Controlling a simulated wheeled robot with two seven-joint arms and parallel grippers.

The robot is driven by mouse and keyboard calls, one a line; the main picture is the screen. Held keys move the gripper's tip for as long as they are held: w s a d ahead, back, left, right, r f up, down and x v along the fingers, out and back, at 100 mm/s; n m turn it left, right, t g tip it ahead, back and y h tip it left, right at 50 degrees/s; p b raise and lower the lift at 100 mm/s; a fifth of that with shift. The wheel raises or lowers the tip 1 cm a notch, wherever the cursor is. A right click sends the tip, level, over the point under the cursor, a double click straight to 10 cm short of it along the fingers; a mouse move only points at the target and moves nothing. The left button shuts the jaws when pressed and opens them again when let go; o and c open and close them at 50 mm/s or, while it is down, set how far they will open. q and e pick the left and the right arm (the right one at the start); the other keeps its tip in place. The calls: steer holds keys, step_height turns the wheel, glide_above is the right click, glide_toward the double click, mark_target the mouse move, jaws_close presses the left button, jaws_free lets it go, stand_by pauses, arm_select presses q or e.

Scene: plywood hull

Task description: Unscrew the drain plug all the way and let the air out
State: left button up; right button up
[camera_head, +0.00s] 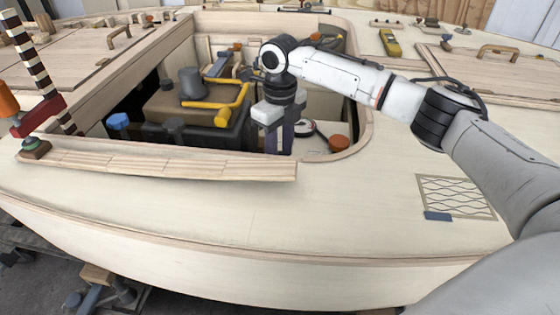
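My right arm reaches in from the right over the open hatch (365,95). My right gripper (279,145) points down into the hatch, near the front edge. Its fingertips are low and partly hidden behind the hatch's front rim, so I cannot see whether they are open, shut or on anything. I cannot pick out the drain plug for sure; it may be hidden by the gripper or the rim. My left gripper is not in view.
A dark engine-like block (195,133) with a yellow pipe (222,103) and a grey cylinder (190,82) fills the hatch's left side. A blue cap (118,121) stands at its left. A striped post (35,70) rises at far left. The front deck (250,220) is mostly clear.

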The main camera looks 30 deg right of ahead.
steer(key=shift+s+f, duration=0.1)
steer(key=shift+f, duration=0.2)
steer(key=o, duration=1.1)
steer(key=shift+c, duration=0.2)
steer(key=shift+r, duration=0.1)
step_height(320, 180, up, 10)
steer(key=p, duration=0.2)
steer(key=shift+r, duration=0.15)
